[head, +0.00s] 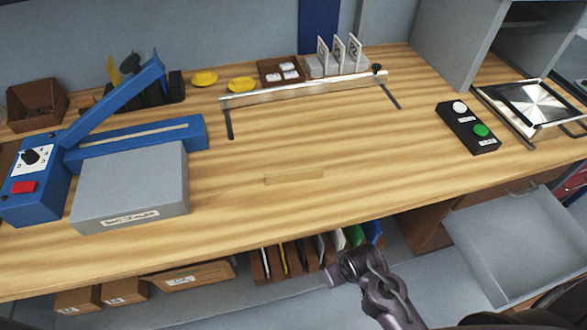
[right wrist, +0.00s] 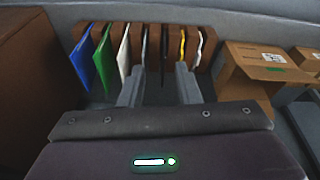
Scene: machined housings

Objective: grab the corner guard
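I cannot say for certain which thing is the corner guard. A thin pale tan strip (head: 294,178) lies flat in the middle of the wooden bench top. Under the bench, a brown slotted rack (head: 260,266) holds several upright thin pieces in blue, green, white, grey, dark and yellow. The rack also shows at the top of the right wrist view (right wrist: 137,36). My right gripper (right wrist: 160,82) faces the rack, its two grey fingers apart with nothing clearly between them. In the head view my right arm reaches in below the bench's front edge. My left gripper is not in view.
Cardboard boxes (head: 190,279) stand left of the rack, also in the right wrist view (right wrist: 262,68). An open grey drawer (head: 520,235) is at right. A blue sealer (head: 135,140), metal rail (head: 300,88) and button box (head: 467,128) sit on the bench. Its middle is mostly clear.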

